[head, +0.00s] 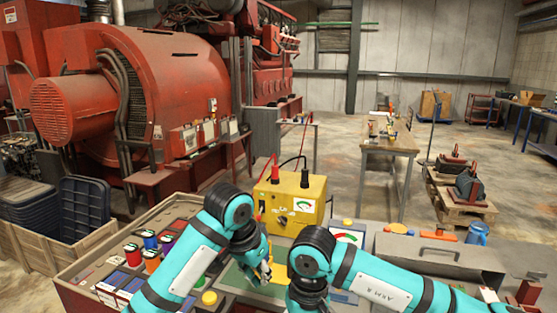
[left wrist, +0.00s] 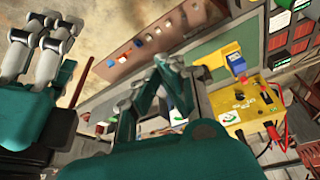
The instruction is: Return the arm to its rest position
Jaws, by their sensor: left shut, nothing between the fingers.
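My left arm comes in from the left in the head view, over the bench, bent at the elbow. Its gripper (head: 265,272) points down just in front of the yellow tester box (head: 292,203). The left gripper (left wrist: 152,92) also shows in the left wrist view, shut with nothing between its fingers. My right arm (head: 375,280) lies across the lower right of the head view, and its gripper is hidden there. Grey and teal gripper parts (left wrist: 40,48) at the left of the left wrist view seem to be my right gripper; its finger state is unclear.
The bench tray holds coloured spools (head: 150,240) at left. A grey toolbox (head: 440,253) stands at right, with a blue jug (head: 477,233) behind it. A red engine (head: 150,85) fills the back left. Concrete floor and a wooden table (head: 390,146) lie beyond.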

